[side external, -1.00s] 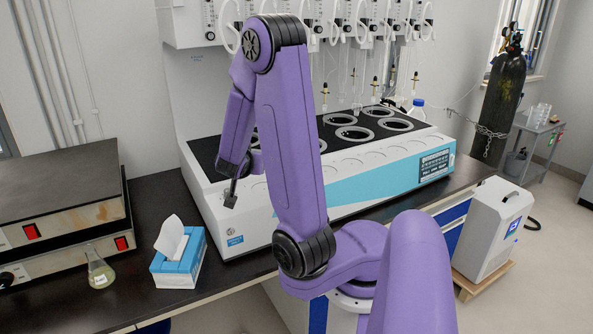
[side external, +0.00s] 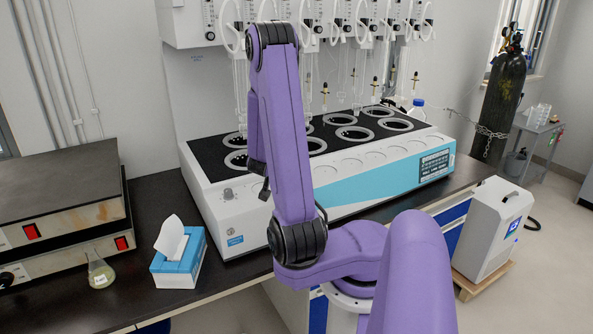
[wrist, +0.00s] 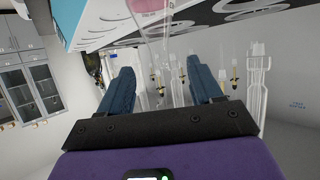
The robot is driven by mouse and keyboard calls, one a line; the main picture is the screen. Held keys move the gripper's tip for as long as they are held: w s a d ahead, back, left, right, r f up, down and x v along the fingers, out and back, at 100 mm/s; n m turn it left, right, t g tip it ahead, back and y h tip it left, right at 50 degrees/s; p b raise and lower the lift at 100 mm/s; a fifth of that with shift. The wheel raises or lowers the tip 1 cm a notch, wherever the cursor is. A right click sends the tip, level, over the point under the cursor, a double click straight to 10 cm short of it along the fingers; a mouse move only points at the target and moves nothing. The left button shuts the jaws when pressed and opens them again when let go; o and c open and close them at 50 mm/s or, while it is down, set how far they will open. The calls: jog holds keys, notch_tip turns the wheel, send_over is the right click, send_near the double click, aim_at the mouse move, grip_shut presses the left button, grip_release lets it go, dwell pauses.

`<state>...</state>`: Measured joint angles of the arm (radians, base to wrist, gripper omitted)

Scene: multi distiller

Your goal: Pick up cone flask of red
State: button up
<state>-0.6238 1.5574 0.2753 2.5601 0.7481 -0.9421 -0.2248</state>
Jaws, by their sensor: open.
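In the wrist view my gripper (wrist: 162,72) is open, its two blue fingers apart with no solid object clamped between them. A clear glass vessel with pinkish-red contents (wrist: 151,5) shows at the top edge, beyond the fingertips. It looks like the cone flask of red, but it is cut off by the frame. Its clear glass narrows toward the gap between the fingers; I cannot tell how far away it is. In the side view my gripper is mostly hidden behind my purple arm, and no red flask is visible.
The white and teal distiller (side external: 385,172) with dark round wells fills the bench behind my arm, glass tubes hanging above it. A tissue box (side external: 178,262), a flask of yellowish liquid (side external: 100,272) and hot-plate-like boxes (side external: 60,205) stand at left.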

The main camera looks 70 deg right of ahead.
jog(key=x, duration=0.5)
jog(key=shift+d+f, duration=0.1)
jog(key=shift+d, duration=0.1)
jog(key=shift+r+x, duration=0.15)
jog(key=shift+x, duration=1.15)
jog(key=shift+r+x, duration=0.1)
jog(key=shift+x, duration=1.2)
jog(key=shift+s+d, duration=0.1)
grip_shut()
jog(key=shift+r, duration=0.15)
